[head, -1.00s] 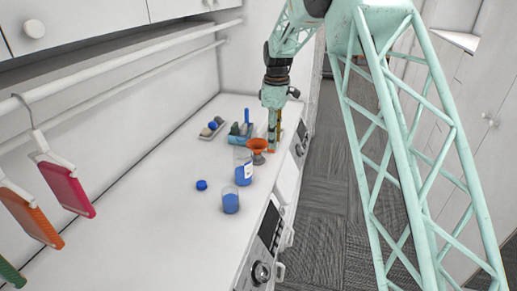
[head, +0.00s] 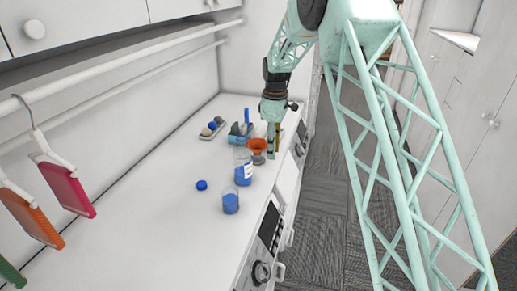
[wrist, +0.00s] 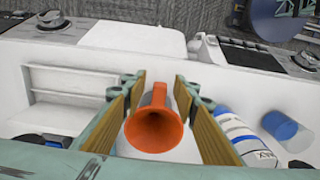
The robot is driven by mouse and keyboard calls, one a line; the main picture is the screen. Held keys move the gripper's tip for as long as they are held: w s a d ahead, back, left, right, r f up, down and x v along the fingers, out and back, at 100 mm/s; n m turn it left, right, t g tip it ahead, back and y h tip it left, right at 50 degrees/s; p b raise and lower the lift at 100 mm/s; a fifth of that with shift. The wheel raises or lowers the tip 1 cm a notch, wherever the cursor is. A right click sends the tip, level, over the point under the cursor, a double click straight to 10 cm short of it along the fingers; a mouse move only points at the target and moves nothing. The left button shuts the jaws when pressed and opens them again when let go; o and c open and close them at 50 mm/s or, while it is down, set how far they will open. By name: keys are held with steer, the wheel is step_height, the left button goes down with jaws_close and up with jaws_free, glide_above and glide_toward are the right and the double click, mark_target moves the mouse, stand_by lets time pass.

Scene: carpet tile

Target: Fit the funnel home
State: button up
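In the wrist view the funnel (wrist: 153,132) lies between the two fingers of my gripper (wrist: 160,84), with a visible gap on each side. My gripper (head: 271,154) is open, pointing down right beside the funnel in the head view.
A cup of blue liquid (head: 231,203) and a blue cap (head: 202,185) are nearer on the counter. Appliance fronts (head: 268,228) line the right edge. The counter's left is clear.

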steer(key=shift+c, duration=0.8)
steer(key=c, duration=0.7)
steer(key=shift+r, duration=0.1)
steer(key=shift+r, duration=4.95)
